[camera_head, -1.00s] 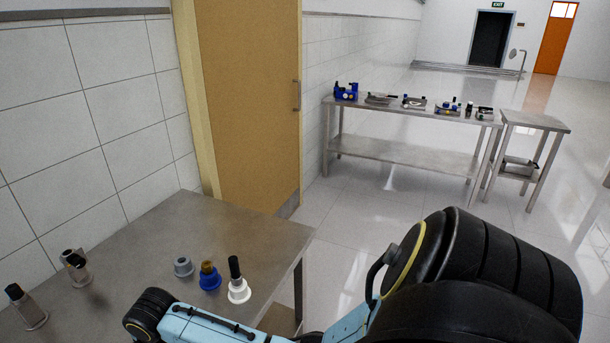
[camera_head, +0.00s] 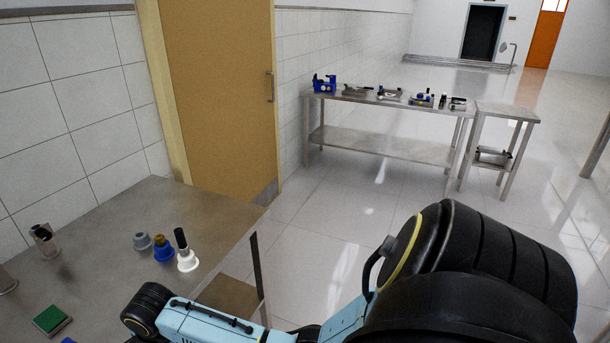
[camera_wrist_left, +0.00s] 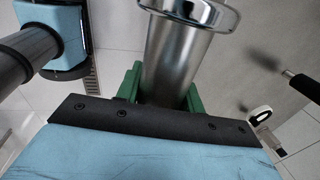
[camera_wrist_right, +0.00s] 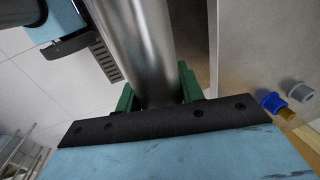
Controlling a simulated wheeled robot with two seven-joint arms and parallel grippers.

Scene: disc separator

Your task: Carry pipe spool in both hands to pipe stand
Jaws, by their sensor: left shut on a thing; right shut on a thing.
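The pipe spool is a shiny metal pipe. In the left wrist view the spool (camera_wrist_left: 172,65) has a round flange at its top end, and the green fingers of my left gripper (camera_wrist_left: 163,92) are shut on it. In the right wrist view the spool (camera_wrist_right: 145,45) runs between the green fingers of my right gripper (camera_wrist_right: 157,88), which are shut on it. The head view shows blue and black links of my arm, but neither gripper nor the spool. I cannot pick out the pipe stand in any view.
A metal workbench (camera_head: 110,215) at the lower left carries a grey fitting (camera_head: 142,241), a blue fitting (camera_head: 163,251), a white fitting (camera_head: 187,262) and a green block (camera_head: 52,319). A long table (camera_head: 385,105) and a small table (camera_head: 507,111) stand farther off. Open floor (camera_head: 330,225) lies between.

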